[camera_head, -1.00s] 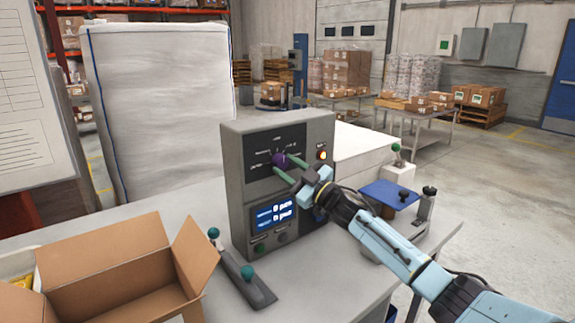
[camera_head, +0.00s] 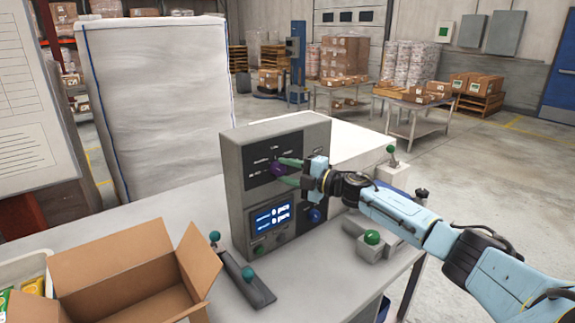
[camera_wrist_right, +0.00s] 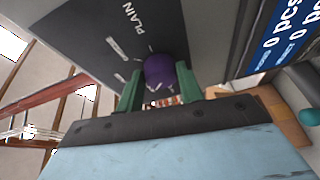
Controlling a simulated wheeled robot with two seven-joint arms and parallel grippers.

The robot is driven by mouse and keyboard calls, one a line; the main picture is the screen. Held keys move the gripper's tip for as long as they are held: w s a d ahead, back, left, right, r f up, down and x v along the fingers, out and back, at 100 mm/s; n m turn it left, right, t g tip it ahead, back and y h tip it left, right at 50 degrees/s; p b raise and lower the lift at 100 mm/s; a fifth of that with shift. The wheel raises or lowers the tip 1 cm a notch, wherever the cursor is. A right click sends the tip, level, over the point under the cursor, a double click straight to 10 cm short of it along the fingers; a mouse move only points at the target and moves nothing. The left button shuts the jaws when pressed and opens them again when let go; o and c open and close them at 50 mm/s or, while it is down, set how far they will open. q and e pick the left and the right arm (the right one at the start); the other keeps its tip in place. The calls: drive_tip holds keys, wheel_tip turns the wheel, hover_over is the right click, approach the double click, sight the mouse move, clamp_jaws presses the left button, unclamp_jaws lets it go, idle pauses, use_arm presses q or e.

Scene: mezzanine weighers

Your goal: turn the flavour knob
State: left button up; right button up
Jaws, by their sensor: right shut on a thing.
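The purple flavour knob (camera_head: 278,168) is on the dark upper panel of a grey control box (camera_head: 236,180) that stands on the table. My right gripper (camera_head: 284,171) reaches in from the right with its two green fingers shut on the knob, one on each side. The right wrist view shows the purple knob (camera_wrist_right: 159,70) between the green fingers (camera_wrist_right: 158,88), with the label PLAIN on the panel beyond it. The knob's pointer is not clear. My left gripper is not in view.
An open cardboard box (camera_head: 125,270) stands at the front left. A green button (camera_head: 372,237) sits on a grey housing at the right, below my right arm. A blue-lit display (camera_head: 271,217) is under the knob.

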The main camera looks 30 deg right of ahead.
drive_tip(key=n+p, duration=0.2)
drive_tip(key=r+n+g+h+p, duration=0.1)
drive_tip(key=n+p, duration=0.1)
drive_tip(key=p, duration=0.1)
drive_tip(key=shift+a+n+h, duration=0.1)
drive_tip(key=shift+n+h, duration=0.2)
drive_tip(key=shift+a+n+g+h+p, duration=0.1)
drive_tip(key=shift+n+g+h+p, duration=0.4)
drive_tip(key=shift+n+p, duration=0.95)
drive_tip(key=shift+f+m+p, duration=0.1)
drive_tip(key=shift+m+p, duration=0.25)
drive_tip(key=o, duration=1)
